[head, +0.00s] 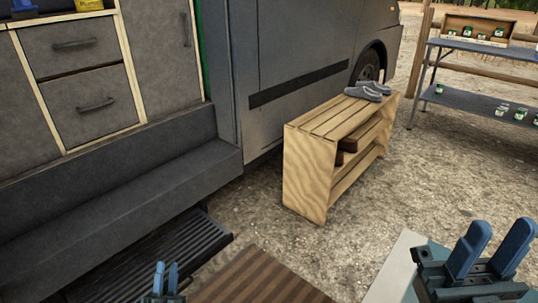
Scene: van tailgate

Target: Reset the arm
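My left gripper (165,279) shows at the bottom edge, left of centre. Its two blue fingers point up with a narrow gap between them, and nothing shows in it. My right gripper (497,245) is at the bottom right. Its two blue fingers stand apart with nothing between them. Both grippers are clear of the bench and the van. Most of both arms is out of view.
A wooden slatted bench (335,125) holds grey shoes (367,91) on top and brown items on its shelf. The grey van (290,60) with drawers (85,85) stands left. A folding table (480,50) with small jars is at the back right. A striped mat (260,280) lies in front, and gravel is open between.

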